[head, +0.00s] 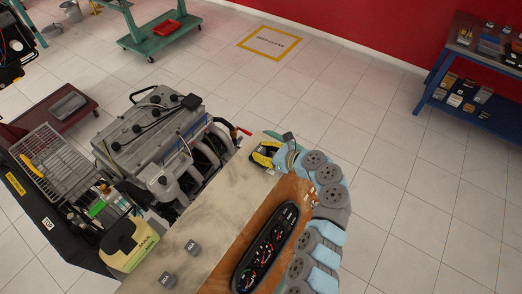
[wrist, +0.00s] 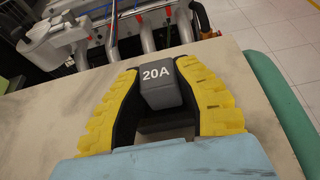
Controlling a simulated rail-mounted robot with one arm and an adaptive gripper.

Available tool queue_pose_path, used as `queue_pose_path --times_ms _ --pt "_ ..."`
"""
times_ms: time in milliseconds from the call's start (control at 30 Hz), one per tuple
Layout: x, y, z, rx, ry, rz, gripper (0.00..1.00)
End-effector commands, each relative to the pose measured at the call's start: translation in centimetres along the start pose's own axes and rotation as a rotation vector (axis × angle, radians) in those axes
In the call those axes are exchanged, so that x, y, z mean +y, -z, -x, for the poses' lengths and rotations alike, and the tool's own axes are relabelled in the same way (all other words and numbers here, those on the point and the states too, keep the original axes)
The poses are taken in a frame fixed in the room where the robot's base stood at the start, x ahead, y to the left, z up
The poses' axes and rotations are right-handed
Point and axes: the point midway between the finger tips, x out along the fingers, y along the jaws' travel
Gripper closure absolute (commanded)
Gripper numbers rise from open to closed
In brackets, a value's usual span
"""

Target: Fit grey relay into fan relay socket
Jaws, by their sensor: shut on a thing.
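My gripper (head: 264,154) has yellow fingers and is shut on a grey relay (wrist: 162,88) marked 20A, clear in the wrist view between the fingers (wrist: 157,75). The relay is above the pale tabletop, near its far edge by the engine. In the head view the held relay is mostly hidden by the fingers. Two other grey relays, one at the table's middle (head: 193,247) and one nearer the front (head: 167,278), stand on the tabletop; their white labels are too small to read surely. I cannot pick out the fan relay socket in either view.
The pale table (head: 215,215) has bare room around the two relays. A brown panel with a dark instrument cluster (head: 265,247) lies on its right. A grey engine (head: 155,135) stands beyond.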

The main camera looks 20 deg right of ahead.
Motion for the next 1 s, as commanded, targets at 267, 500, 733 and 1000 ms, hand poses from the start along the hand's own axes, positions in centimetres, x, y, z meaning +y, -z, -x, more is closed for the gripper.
queue_pose_path --times_ms 267,500,733,1000 --pt "0.3 1.6 -0.2 0.021 -0.004 -0.011 0.49" --pt "0.5 1.7 -0.3 0.022 -0.009 -0.013 0.49" --pt "0.6 1.0 -0.1 0.022 -0.01 -0.012 0.49" --pt "0.3 0.3 2.9 0.016 -0.004 -0.012 0.49"
